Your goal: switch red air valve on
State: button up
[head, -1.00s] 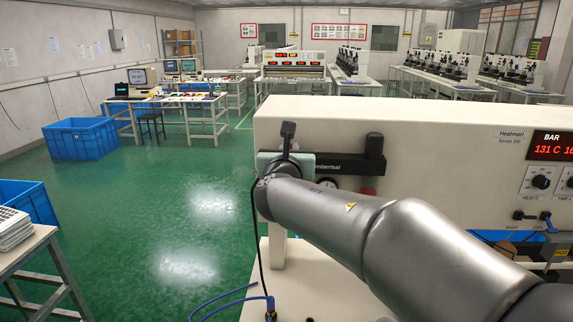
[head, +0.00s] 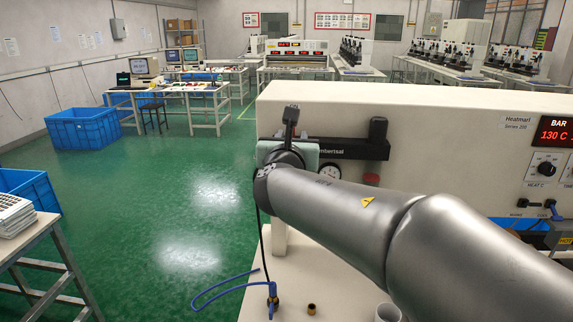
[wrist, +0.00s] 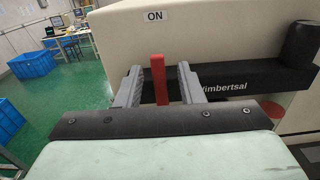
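The red valve lever (wrist: 158,78) stands upright in the wrist view, just below the ON label (wrist: 155,16) on the cream machine. My gripper (wrist: 160,82) is open, with one grey finger on each side of the lever. A gap shows between the lever and each finger. The lever's lower end is hidden behind my gripper's dark front edge. In the head view my wrist and the pale green gripper body (head: 306,155) are in front of the machine's left part and hide the lever and the fingers.
A black bar marked "imbertsal" (head: 345,148) runs right of my gripper, with a black knob (head: 378,130) at its end. A gauge (head: 330,171) and a red part (head: 371,179) sit below. Blue hose (head: 235,287) lies on the bench.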

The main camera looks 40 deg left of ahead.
jog(key=b+v, duration=0.3)
jog(key=v, duration=1.1)
jog(key=shift+d, duration=0.15)
jog(key=w+d+f+m+g+h, duration=0.2)
jog(key=w+d+f+m+h, duration=0.15)
jog(key=d+f+m, duration=0.45)
jog(key=w+d+f+m+g+h, duration=0.1)
jog(key=w+d+f+m+h, duration=0.3)
jog(key=d, duration=0.7)
jog(key=w+d+f+m+g+h, duration=0.2)
jog(key=d+f+m+h, duration=0.25)
jog(key=d+m, duration=0.4)
jog(key=s+d+f+m+g+h, duration=0.1)
jog(key=s+d+f+m+g, duration=0.1)
jog(key=d+f+m, duration=0.3)
jog(key=s+d+f+m+g, duration=0.2)
jog(key=s+d, duration=0.1)
jog(key=d, duration=0.4)
jog(key=s+d+f+m+g+y, duration=0.2)
jog(key=s+f+m+g, duration=0.1)
jog(key=s+m, duration=0.3)
jog(key=s+d+f+m+g+y, duration=0.2)
jog(key=s+f+m+g, duration=0.1)
jog(key=s+f+m, duration=0.3)
jog(key=shift+s+d+f+m, duration=0.3)
jog(key=shift+d+m, duration=0.1)
jog(key=shift+m, duration=0.75)
